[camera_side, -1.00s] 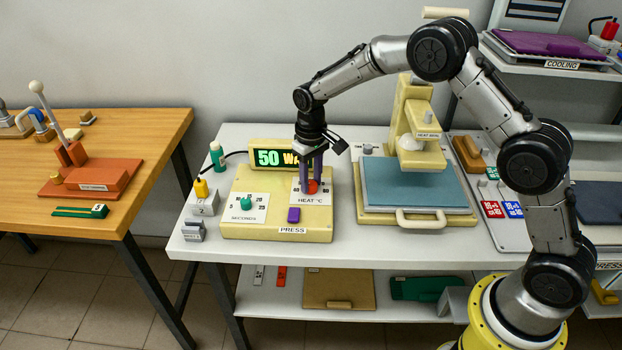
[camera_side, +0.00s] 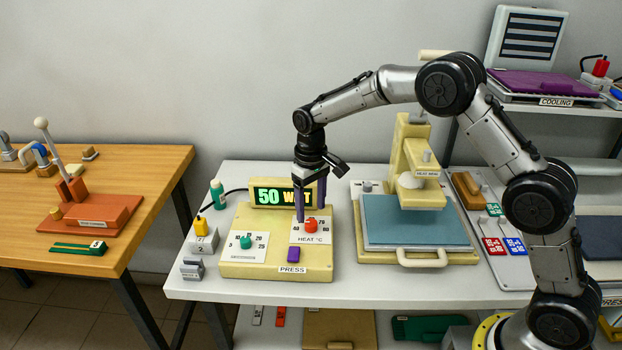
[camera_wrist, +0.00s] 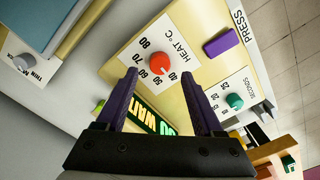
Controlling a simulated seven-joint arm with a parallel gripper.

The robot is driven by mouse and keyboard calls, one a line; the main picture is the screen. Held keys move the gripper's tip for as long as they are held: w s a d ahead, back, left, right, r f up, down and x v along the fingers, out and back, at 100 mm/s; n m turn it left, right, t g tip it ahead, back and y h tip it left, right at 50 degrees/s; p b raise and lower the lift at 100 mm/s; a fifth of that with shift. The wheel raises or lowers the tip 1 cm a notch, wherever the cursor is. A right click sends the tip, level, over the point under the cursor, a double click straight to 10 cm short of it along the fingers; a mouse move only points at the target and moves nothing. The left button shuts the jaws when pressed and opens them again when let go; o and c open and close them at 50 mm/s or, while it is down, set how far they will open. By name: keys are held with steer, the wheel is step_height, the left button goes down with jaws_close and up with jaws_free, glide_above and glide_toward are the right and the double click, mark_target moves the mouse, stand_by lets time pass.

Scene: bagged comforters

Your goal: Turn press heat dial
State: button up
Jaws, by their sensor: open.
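The red heat dial (camera_side: 311,226) sits on a white scale marked HEAT °C on the cream press control box (camera_side: 262,271). In the wrist view the dial (camera_wrist: 160,63) is ringed by numbers from 40 to 80; its exact pointing is hard to read. The display (camera_side: 284,196) reads 50 and a word that looks like WAIT, partly covered by a finger. My gripper (camera_side: 311,210) points down with its purple fingers spread wide. It also shows in the wrist view (camera_wrist: 160,80), open and empty, with the dial between and just beyond the fingertips.
A green seconds dial (camera_side: 246,243) and a purple button (camera_side: 293,254) are on the same box. The heat press (camera_side: 415,220) with its blue pad stands to the right. Yellow and green bottles are at the left. A wooden table (camera_side: 150,165) is farther left.

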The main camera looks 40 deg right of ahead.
step_height(320, 180, up, 10)
stand_by(0.3)
step_height(320, 180, up, 9)
steer(key=t, duration=0.2)
glide_above(311, 222)
steer(key=s+d, duration=0.1)
steer(key=s, duration=0.2)
steer(key=s+d+r+t, duration=0.2)
steer(key=s+r, duration=0.5)
steer(key=s, duration=0.5)
steer(key=s+f+t, duration=0.1)
steer(key=s+f, duration=0.1)
steer(key=s, duration=1.1)
steer(key=s+f, duration=0.6)
steer(key=f, duration=0.1)
steer(key=shift+s+d+f+t, duration=0.25)
steer(key=shift+f+t, duration=0.05)
steer(key=shift+f, duration=0.1)
